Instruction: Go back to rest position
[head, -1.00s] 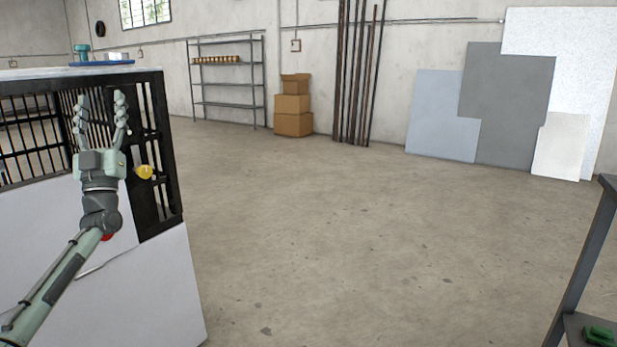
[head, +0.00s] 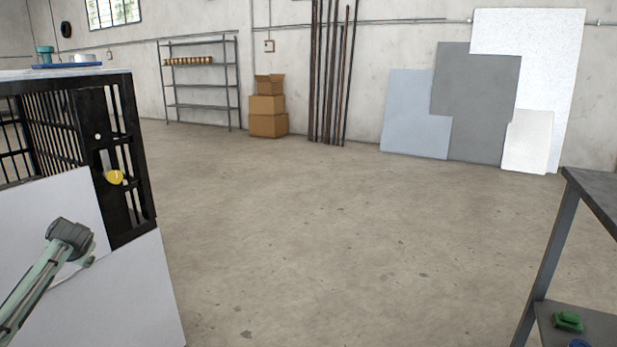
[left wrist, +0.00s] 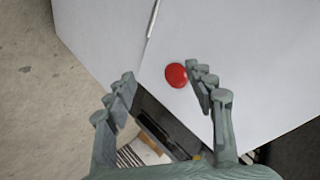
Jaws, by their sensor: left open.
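My left gripper (left wrist: 160,92) is open and empty in the left wrist view, its fingers spread over the white panels of a cabinet (left wrist: 240,40). A round red button (left wrist: 176,75) shows between the fingers, close to the right-hand finger; whether they touch is unclear. The cabinet's upper part is a black barred cage with a yellow knob (head: 115,177). My right gripper is in neither view.
A dark metal table (head: 590,195) stands at the right, with a green object (head: 568,321) on its lower shelf. Open concrete floor (head: 330,240) lies between it and the cabinet. Shelving (head: 200,85), cardboard boxes (head: 267,110) and leaning panels (head: 475,100) stand along the far wall.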

